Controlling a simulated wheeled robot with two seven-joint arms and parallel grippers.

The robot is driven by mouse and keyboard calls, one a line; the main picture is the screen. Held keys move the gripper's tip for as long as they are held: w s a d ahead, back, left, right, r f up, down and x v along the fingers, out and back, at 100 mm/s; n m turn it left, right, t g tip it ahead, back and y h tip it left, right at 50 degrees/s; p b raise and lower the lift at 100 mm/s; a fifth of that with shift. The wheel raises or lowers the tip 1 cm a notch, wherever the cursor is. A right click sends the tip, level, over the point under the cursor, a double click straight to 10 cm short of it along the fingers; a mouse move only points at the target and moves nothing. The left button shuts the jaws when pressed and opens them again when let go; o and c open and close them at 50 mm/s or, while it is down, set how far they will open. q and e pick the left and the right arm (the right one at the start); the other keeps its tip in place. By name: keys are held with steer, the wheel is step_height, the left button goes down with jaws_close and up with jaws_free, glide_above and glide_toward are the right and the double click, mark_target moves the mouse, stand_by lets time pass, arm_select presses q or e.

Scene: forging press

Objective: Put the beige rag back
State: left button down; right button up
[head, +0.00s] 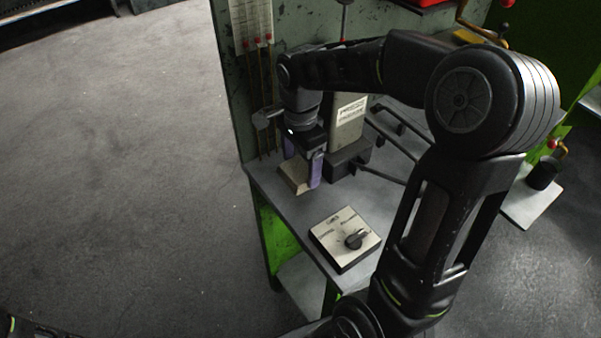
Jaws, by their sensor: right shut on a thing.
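The beige rag (293,177) is a small flat-sided piece at the left part of the grey press table (368,205). My right gripper (302,172), with purple fingers, points down over the table and is shut on the rag. The rag is at or just above the table top; I cannot tell whether it touches. The fingers hide part of it. Of my left arm only a small dark part shows in the bottom left corner; its gripper is out of view.
A control box with a black knob (345,238) sits at the table's front. A grey block with a label (347,122) and a dark box (349,160) stand just right of the gripper. A green-grey panel (232,100) rises behind. A black cup (543,173) stands at right.

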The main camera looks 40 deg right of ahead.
mark_target(300, 168)
steer(key=shift+f, duration=1.9)
steer(key=shift+f, duration=0.25)
steer(key=o, duration=1.3)
steer(key=shift+r, duration=0.15)
step_height(300, 168, up, 12)
steer(key=shift+r, duration=0.2)
